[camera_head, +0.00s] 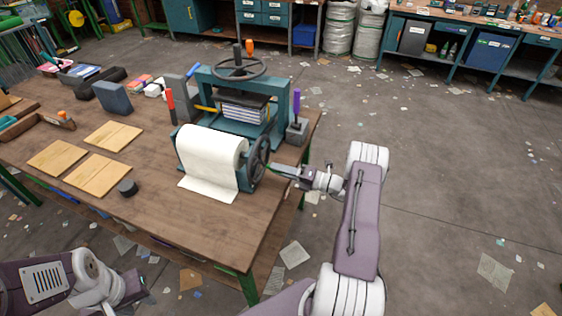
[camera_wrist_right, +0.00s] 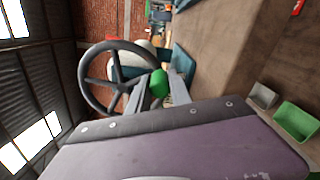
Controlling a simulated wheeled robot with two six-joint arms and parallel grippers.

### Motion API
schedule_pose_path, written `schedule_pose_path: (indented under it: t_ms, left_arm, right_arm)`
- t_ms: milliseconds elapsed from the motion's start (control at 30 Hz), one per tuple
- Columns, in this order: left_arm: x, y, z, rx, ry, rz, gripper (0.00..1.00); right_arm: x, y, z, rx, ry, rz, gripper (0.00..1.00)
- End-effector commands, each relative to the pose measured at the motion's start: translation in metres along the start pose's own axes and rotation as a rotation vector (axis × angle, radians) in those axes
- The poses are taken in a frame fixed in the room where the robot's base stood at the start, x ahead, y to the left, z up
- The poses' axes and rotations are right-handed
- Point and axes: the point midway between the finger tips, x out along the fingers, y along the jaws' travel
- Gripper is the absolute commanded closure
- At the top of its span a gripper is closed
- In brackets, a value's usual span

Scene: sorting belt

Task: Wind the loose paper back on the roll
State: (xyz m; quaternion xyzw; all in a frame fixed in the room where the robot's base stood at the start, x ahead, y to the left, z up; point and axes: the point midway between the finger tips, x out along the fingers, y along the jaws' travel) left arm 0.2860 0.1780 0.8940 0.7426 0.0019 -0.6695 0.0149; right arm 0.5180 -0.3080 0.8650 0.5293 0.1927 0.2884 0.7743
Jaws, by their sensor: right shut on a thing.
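The white paper roll (camera_head: 212,150) sits in a teal holder at the front right of the workbench. A loose flap of paper (camera_head: 208,190) hangs from its front down onto the tabletop. A dark spoked handwheel (camera_head: 259,160) is on the roll's right end; it also shows in the right wrist view (camera_wrist_right: 86,82). My right gripper (camera_head: 272,168) reaches the wheel from the right. In the right wrist view its fingers are shut on the wheel's green knob (camera_wrist_right: 159,84). My left gripper (camera_head: 132,290) is low at the left, away from the roll; its jaws are unclear.
A teal press (camera_head: 200,92) with its own handwheel stands behind the roll. Wooden boards (camera_head: 98,174) and a dark round piece (camera_head: 127,187) lie to the left. A purple-handled tool (camera_head: 296,104) stands on the right. Bare tabletop (camera_head: 175,235) lies in front.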

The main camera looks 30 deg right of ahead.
Motion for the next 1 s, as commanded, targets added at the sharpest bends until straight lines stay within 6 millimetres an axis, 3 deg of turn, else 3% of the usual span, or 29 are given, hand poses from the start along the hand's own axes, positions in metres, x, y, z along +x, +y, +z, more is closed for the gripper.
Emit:
schedule_pose_path:
  t_ms: [467,1000]
  left_arm:
    - [-0.024,0.001,-0.003,0.000,0.000,0.000,0.64]
    - [-0.051,0.001,-0.005,0.000,0.000,0.000,0.64]
  right_arm:
    - [0.000,0.004,-0.034,0.455,-0.003,-0.001,1.00]
    - [0.000,0.024,-0.066,0.954,-0.006,-0.002,1.00]
